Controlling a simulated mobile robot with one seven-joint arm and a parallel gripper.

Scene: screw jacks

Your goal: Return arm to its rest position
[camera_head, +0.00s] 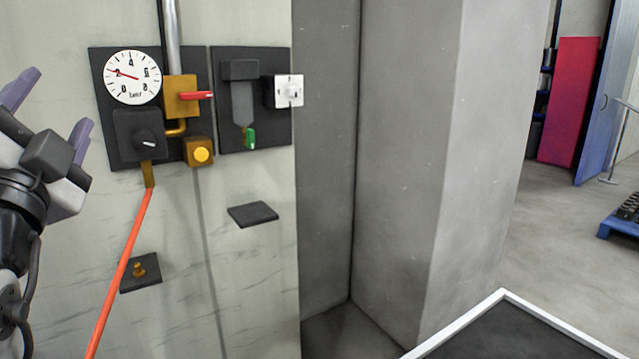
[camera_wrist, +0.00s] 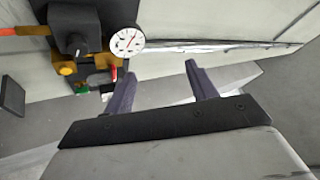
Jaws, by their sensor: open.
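My gripper (camera_head: 50,110) is at the left edge of the head view, with its two purple-grey fingers apart and nothing between them. In the wrist view, the fingers of my gripper (camera_wrist: 160,85) also stand apart and empty. My arm comes in from the left edge of the head view. The gripper is to the left of the wall panel (camera_head: 100,85) with the round dial gauge (camera_head: 132,77). The gauge (camera_wrist: 127,41) also shows in the wrist view, above and left of the fingers. I see no contact between the fingers and the panel.
A red lever (camera_head: 197,96), a yellow button (camera_head: 201,154), a black knob (camera_head: 146,140) and a green-tipped handle (camera_head: 249,137) are on the wall panels. An orange hose (camera_head: 120,270) hangs below. A grey pillar (camera_head: 405,150) stands right; open floor (camera_head: 560,235) lies beyond.

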